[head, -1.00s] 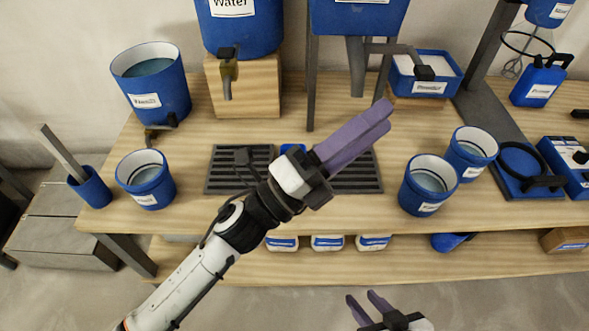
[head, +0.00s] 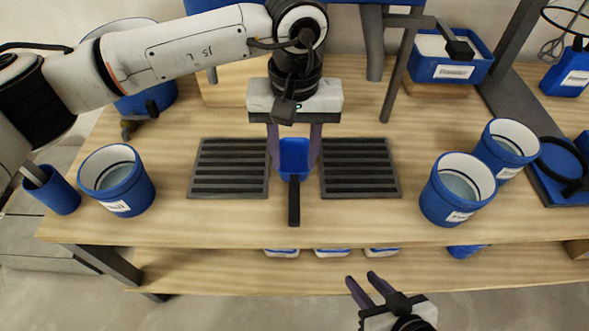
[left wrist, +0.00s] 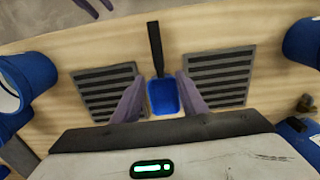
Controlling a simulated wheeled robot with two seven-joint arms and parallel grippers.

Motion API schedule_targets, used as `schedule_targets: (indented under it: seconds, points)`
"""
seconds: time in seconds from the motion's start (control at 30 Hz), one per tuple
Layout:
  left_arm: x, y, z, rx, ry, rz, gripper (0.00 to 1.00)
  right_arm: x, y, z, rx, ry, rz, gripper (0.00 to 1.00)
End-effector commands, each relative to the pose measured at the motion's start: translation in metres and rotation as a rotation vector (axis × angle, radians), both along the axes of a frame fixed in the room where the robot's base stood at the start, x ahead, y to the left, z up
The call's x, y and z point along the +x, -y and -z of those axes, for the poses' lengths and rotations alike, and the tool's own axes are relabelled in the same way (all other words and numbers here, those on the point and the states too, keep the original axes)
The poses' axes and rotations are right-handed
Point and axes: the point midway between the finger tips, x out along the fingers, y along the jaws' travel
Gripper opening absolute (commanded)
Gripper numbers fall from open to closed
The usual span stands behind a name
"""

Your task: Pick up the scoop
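The scoop (head: 294,158) has a blue pan and a black handle pointing towards the table's front edge. It lies between two dark slatted grates and also shows in the left wrist view (left wrist: 164,97). My left gripper (head: 294,165) is open above it, with one purple finger on each side of the blue pan. A gap shows between the fingers and the pan in the left wrist view; I cannot tell their exact height above the table. My right gripper (head: 362,284) is open and empty, in front of the table's lower shelf.
The left grate (head: 229,168) and right grate (head: 359,168) flank the scoop. A blue bucket (head: 117,182) stands at the left, and two blue buckets stand at the right, the nearer one (head: 457,190) holding liquid. A blue tray (head: 450,62) sits on a block at the back right.

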Motion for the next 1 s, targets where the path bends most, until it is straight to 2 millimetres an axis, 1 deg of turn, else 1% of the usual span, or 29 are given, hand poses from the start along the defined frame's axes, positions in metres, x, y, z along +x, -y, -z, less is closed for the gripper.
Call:
schedule_targets:
  seconds: [0.03, 0.2, 0.37, 0.47, 0.57, 0.7, 0.93, 0.97, 1.0]
  points:
    - [-0.001, 0.000, 0.009, 0.001, -0.005, 0.000, 0.39, 0.000, 0.000, 0.001, 0.002, 0.001, 0.000, 0.31]
    - [-0.002, 0.000, 0.035, -0.003, -0.007, -0.002, 0.39, 0.001, -0.001, 0.002, 0.005, 0.005, 0.002, 0.31]
    - [-0.003, 0.001, 0.046, -0.005, -0.005, -0.001, 0.39, 0.001, -0.001, 0.002, 0.007, 0.007, 0.003, 0.31]
    - [-0.005, 0.000, 0.058, -0.004, -0.008, -0.001, 0.39, 0.002, -0.001, 0.003, 0.009, 0.009, 0.003, 0.31]
    - [-0.008, -0.001, 0.074, -0.005, -0.009, -0.001, 0.39, 0.002, -0.001, 0.004, 0.011, 0.010, 0.005, 0.31]
    - [-0.008, 0.000, 0.091, -0.006, -0.007, -0.002, 0.39, 0.003, -0.001, 0.005, 0.013, 0.013, 0.006, 0.31]
    - [-0.007, 0.000, 0.092, -0.007, -0.005, -0.001, 0.39, 0.003, -0.002, 0.003, 0.015, 0.015, 0.007, 0.31]
    - [-0.007, 0.000, 0.092, -0.007, -0.005, -0.001, 0.36, 0.003, -0.002, 0.003, 0.015, 0.015, 0.007, 0.31]
    - [-0.007, 0.000, 0.092, -0.007, -0.005, -0.001, 0.29, 0.003, -0.002, 0.003, 0.015, 0.015, 0.007, 0.31]
